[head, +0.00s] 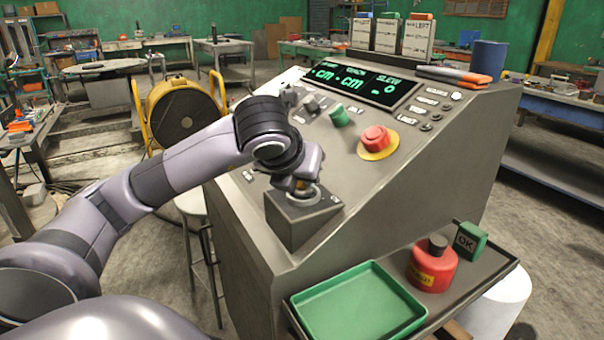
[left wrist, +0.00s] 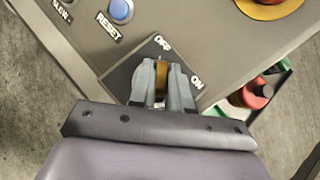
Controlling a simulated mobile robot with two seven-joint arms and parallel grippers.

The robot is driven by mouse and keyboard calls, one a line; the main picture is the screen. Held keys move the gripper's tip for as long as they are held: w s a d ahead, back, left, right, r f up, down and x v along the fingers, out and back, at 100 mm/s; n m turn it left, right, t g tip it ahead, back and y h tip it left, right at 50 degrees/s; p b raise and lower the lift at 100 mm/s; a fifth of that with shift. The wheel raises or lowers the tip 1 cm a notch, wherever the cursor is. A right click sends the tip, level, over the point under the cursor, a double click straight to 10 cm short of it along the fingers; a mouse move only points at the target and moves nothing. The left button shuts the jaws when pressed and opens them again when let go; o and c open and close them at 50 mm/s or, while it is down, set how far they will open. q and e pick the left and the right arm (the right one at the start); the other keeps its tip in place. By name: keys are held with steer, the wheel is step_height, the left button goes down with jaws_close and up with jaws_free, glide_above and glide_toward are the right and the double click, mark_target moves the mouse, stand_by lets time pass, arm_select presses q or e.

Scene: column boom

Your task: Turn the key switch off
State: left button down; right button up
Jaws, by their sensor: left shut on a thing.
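The key switch sits on a raised grey box (head: 302,222) at the near corner of the sloped console. My left gripper (head: 299,187) reaches down over it from the left. In the left wrist view the two grey fingers (left wrist: 162,82) are shut on a brass-coloured key (left wrist: 161,74), seen edge-on between them. The OFF label (left wrist: 162,43) is just beyond the fingertips and the ON label (left wrist: 196,82) is to their right. The key's slot is hidden, so its exact turn is hard to tell. My right gripper is not in view.
The console carries a red emergency button (head: 375,138), a green knob (head: 339,116) and a lit display (head: 362,82). A blue RESET button (left wrist: 121,11) is near the gripper. A green tray (head: 358,305) and a red can (head: 432,268) are on the lower shelf.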

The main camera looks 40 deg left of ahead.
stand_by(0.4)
arm_select(q)
steer(key=c, duration=1.2)
jaws_free()
steer(key=shift+o, duration=0.2)
steer(key=v, duration=0.6)
steer(key=shift+d+r, duration=0.1)
steer(key=shift+r, duration=0.05)
steer(key=shift+s+d+r, duration=0.1)
steer(key=shift+s+r, duration=0.15)
steer(key=shift+s, duration=0.15)
